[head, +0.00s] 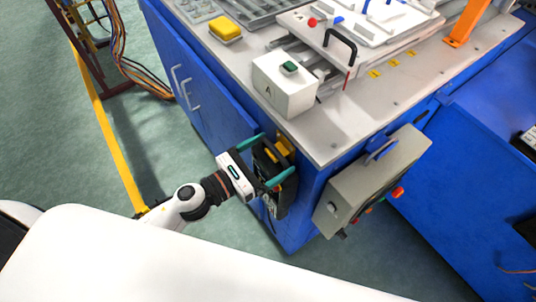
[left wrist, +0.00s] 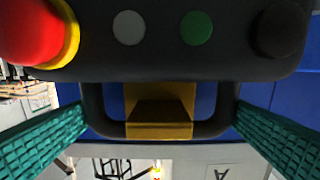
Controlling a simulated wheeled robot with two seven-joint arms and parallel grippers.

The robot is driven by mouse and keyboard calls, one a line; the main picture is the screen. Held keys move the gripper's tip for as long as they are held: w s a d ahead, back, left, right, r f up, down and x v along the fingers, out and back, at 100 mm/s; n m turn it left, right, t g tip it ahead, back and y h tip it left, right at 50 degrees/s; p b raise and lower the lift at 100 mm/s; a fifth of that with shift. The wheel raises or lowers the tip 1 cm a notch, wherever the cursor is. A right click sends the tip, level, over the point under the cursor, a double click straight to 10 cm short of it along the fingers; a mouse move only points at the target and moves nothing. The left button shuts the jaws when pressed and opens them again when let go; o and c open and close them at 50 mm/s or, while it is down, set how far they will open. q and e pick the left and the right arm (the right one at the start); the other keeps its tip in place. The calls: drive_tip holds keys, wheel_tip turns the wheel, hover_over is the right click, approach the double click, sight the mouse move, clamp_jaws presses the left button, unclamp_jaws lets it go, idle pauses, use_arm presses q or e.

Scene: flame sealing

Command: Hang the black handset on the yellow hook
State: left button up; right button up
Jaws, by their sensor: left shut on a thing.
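The black handset (head: 262,165) is between the teal fingers of my left gripper (head: 274,157), which is shut on it at the blue cabinet's corner. In the left wrist view the handset (left wrist: 160,50) shows a red knob with a yellow collar and grey, green and black buttons. Its loop handle (left wrist: 103,128) is at the lower middle there. The yellow hook (head: 284,147) is on the cabinet side, beside the handset. In the left wrist view the hook (left wrist: 160,131) shows inside the loop and covers the middle of its bar. Whether the bar rests on the hook cannot be told.
A grey control box (head: 372,180) with knobs hangs on the cabinet just right of the handset. A white box (head: 284,88) marked A and a yellow block (head: 225,28) stand on the worktop (head: 345,130) above.

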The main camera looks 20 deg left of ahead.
use_arm(q)
drive_tip(key=shift+r, duration=0.15)
drive_tip(key=o, duration=1.7)
drive_tip(key=shift+f, duration=0.2)
drive_tip(key=shift+s+a+f+b, duration=0.1)
drive_tip(key=shift+s+a+b, duration=0.15)
drive_tip(key=shift+s+b, duration=0.1)
drive_tip(key=shift+r+b+v, duration=0.1)
drive_tip(key=shift+b+v, duration=1)
drive_tip(key=shift+v, duration=1.7)
drive_tip(key=shift+r+b+v, duration=0.15)
drive_tip(key=shift+b+v, duration=0.95)
drive_tip(key=shift+v, duration=1.7)
